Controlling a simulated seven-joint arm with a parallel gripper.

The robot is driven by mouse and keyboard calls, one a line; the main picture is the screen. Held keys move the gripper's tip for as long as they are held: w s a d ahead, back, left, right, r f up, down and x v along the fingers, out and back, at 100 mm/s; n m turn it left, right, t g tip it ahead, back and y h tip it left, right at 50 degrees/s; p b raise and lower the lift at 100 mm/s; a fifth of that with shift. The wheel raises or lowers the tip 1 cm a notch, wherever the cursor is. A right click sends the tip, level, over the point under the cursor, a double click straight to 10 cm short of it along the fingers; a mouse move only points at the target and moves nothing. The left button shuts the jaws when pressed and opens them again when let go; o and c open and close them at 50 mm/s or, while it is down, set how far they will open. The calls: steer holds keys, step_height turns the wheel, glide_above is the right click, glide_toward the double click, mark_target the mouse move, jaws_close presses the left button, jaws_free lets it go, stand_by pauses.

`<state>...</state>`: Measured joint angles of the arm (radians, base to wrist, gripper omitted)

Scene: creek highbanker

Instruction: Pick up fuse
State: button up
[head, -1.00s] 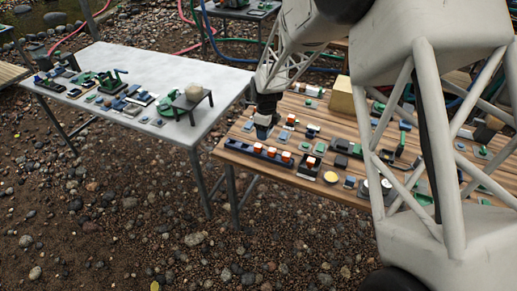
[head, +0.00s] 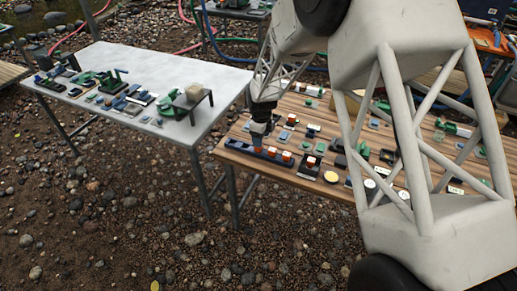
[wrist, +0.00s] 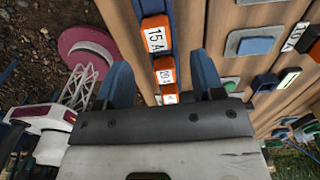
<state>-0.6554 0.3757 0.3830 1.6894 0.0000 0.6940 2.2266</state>
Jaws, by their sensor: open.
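Orange fuses stand in a row in a dark blue strip (wrist: 151,7) at the edge of the wooden table. In the wrist view the nearest-to-top fuse (wrist: 154,36) reads "15 A"; a second fuse (wrist: 164,72) and a third fuse (wrist: 170,98) follow below it. My gripper (wrist: 162,78) is open, with one blue finger on each side of the row and nothing held. In the head view my gripper (head: 258,136) hangs over the left part of the strip (head: 238,147), close above the fuses. I cannot tell whether the fingers touch anything.
Small parts crowd the wooden table (head: 237,138) right of the strip, including a blue button block (wrist: 256,45) and a black-framed one (wrist: 265,83). A grey table (head: 120,62) with more parts stands to the left, across a gap over gravel.

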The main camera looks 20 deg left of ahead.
stand_by(0.3)
steer(key=shift+s+a+f, duration=0.1)
steer(key=shift+a+f, duration=0.05)
steer(key=shift+f, duration=2.45)
steer(key=c, duration=1)
steer(key=shift+r, duration=0.2)
steer(key=shift+r, duration=0.45)
steer(key=shift+s+r, duration=0.2)
steer(key=shift+r, duration=1)
steer(key=s+d+r, duration=0.1)
steer(key=s+d, duration=0.8)
steer(key=s, duration=0.3)
steer(key=shift+s+d+r, duration=0.15)
steer(key=shift+s+d, duration=0.05)
steer(key=shift+d, duration=0.1)
